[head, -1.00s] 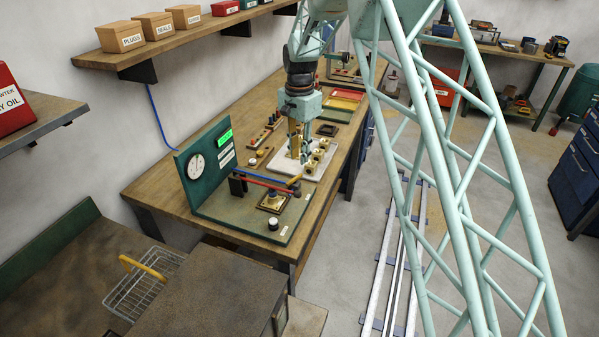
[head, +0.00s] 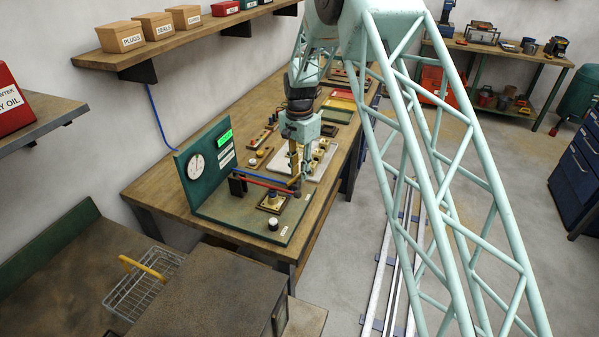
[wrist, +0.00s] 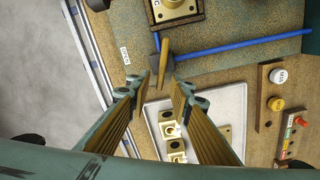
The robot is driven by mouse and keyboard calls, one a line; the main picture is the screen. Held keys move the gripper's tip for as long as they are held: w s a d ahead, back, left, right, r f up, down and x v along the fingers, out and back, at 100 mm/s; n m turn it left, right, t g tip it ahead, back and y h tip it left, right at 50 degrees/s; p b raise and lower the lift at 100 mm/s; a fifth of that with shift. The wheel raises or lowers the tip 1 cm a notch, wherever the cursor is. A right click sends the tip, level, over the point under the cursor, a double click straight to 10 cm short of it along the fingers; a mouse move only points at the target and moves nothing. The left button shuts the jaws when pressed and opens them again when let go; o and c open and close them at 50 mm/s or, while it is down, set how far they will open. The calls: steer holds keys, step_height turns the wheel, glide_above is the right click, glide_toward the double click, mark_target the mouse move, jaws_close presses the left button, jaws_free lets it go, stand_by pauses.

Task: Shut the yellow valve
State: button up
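The yellow valve lever (wrist: 164,62) shows in the wrist view, roughly at right angles to the blue pipe (wrist: 240,45), beside a dark valve body (wrist: 154,66). In the head view the lever (head: 293,181) is a small yellow bar at the right end of the pipes on the green board (head: 235,207). My gripper (wrist: 162,92) is open, with one finger on each side of the lever's near end. A gap shows on both sides, and I see no clear contact. In the head view my gripper (head: 298,183) is just over the lever, and its tips are hard to make out.
A green gauge panel (head: 205,155) stands at the board's left. A white tray (wrist: 234,98) with brass fittings lies close by my gripper.

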jaws_close()
steer(key=shift+w+a+n, duration=0.15)
steer(key=shift+a+n, duration=0.1)
steer(key=shift+n, duration=0.8)
steer(key=shift+w+a+n, duration=0.1)
steer(key=shift+a+n, duration=0.1)
steer(key=shift+n, duration=0.85)
jaws_free()
